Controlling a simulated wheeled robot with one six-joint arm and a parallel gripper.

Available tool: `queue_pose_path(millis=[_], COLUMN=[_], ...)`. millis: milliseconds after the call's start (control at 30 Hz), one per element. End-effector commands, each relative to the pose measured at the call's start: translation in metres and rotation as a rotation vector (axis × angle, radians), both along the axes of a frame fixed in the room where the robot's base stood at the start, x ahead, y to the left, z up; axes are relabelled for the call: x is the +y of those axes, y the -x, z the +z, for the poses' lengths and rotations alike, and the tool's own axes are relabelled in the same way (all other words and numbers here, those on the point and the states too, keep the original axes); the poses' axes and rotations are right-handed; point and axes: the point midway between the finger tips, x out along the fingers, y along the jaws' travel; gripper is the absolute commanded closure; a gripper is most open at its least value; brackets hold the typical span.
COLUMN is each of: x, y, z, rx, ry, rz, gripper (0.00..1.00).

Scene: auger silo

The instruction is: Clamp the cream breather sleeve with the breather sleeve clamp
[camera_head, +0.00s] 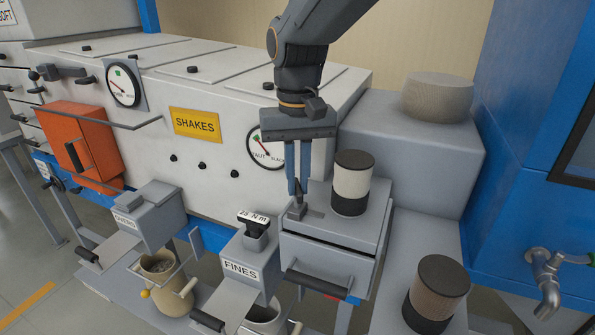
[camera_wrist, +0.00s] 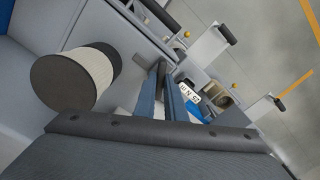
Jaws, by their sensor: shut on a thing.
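The cream breather sleeve (camera_head: 352,182), a pale cylinder with a black cap and a black lower band, stands upright on a grey box at the right. It also shows in the wrist view (camera_wrist: 93,68), at the left. A small dark grey lever (camera_head: 297,212), seemingly the breather sleeve clamp, stands on the same box just left of the sleeve. My gripper (camera_head: 298,188) points down with its blue fingers close together at the lever's top, shut on it. My gripper is apart from the sleeve.
A brown sleeve (camera_head: 437,295) with a black cap stands at the lower right. A ribbed beige cylinder (camera_head: 437,97) sits on the grey housing behind. A block marked 25 N m (camera_head: 255,220) stands by the FINES chute (camera_head: 240,268). A dial (camera_head: 267,147) is behind my gripper.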

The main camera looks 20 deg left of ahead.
Motion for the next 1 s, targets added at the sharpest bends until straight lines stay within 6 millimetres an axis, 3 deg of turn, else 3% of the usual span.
queue_pose_path(millis=[500,1000], x=[0.0004,0.0005], y=[0.0001,-0.0007], z=[0.0021,0.0009], rx=[-0.001,-0.002], ry=[-0.001,-0.003], rz=[-0.431,-0.589], gripper=[1.0,1.0])
